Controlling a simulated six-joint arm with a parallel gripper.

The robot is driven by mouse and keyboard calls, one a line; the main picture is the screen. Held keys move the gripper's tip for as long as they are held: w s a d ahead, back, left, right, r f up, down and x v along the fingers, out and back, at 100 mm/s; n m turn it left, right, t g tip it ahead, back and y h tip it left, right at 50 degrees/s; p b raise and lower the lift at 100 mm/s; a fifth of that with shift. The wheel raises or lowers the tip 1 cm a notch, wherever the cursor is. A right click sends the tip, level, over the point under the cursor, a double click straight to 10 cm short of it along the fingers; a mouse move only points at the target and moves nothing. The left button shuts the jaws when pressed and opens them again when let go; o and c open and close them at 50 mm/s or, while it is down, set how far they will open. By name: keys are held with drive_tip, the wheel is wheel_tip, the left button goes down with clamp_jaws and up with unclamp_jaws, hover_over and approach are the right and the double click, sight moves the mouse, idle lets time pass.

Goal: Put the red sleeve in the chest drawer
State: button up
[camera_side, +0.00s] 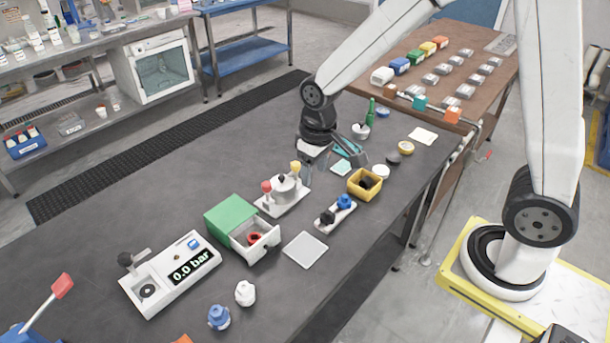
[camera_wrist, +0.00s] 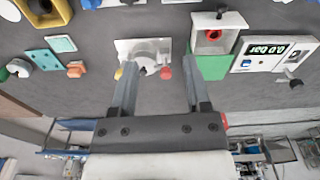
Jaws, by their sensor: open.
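The green chest (camera_side: 231,219) stands on the dark table with its white drawer (camera_side: 265,246) pulled open. The red sleeve (camera_side: 255,238) lies inside the open drawer. In the wrist view the sleeve (camera_wrist: 213,35) shows as a red ring in the white drawer (camera_wrist: 226,20), beside the green chest (camera_wrist: 210,68). My gripper (camera_side: 334,162) is open over the table, up and to the right of the chest in the side view and apart from it. In the wrist view its two fingers (camera_wrist: 159,62) are spread with nothing held between them.
A white plate with a metal pot and red and yellow knobs (camera_side: 283,189) stands between chest and gripper. A yellow bin (camera_side: 365,184) and a small white rack (camera_side: 335,213) are nearby. A pressure gauge box (camera_side: 170,273) stands left of the chest.

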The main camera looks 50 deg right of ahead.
drive_tip(key=s+d+t, duration=0.2)
drive_tip(key=s+d, duration=0.1)
drive_tip(key=s, duration=0.5)
drive_tip(key=shift+s+m, duration=0.4)
drive_tip(key=shift+d+f, duration=0.1)
